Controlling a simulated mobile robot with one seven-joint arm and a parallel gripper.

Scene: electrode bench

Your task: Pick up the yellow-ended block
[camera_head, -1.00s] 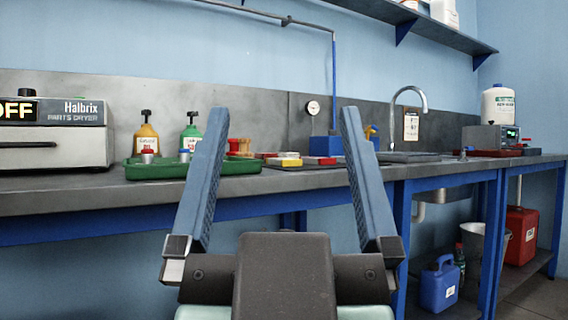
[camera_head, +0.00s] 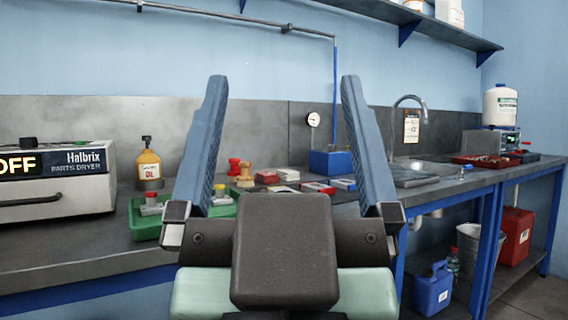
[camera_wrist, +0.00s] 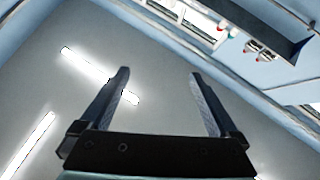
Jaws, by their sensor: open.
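My gripper (camera_head: 283,82) is raised in front of the bench, its two blue fingers spread wide with nothing between them. It also shows open and empty in the wrist view (camera_wrist: 159,73), pointing toward the ceiling. Several small blocks lie on the bench beyond the fingers: a red block (camera_head: 267,177), a pale-topped block (camera_head: 288,175), a red block with a pale mark (camera_head: 318,187) and a blue-and-white block (camera_head: 343,184).
A parts dryer (camera_head: 60,185), an oil bottle (camera_head: 149,165), a tan spool (camera_head: 245,175) and a blue box (camera_head: 330,162) stand nearby. The sink and faucet (camera_head: 424,112) are right.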

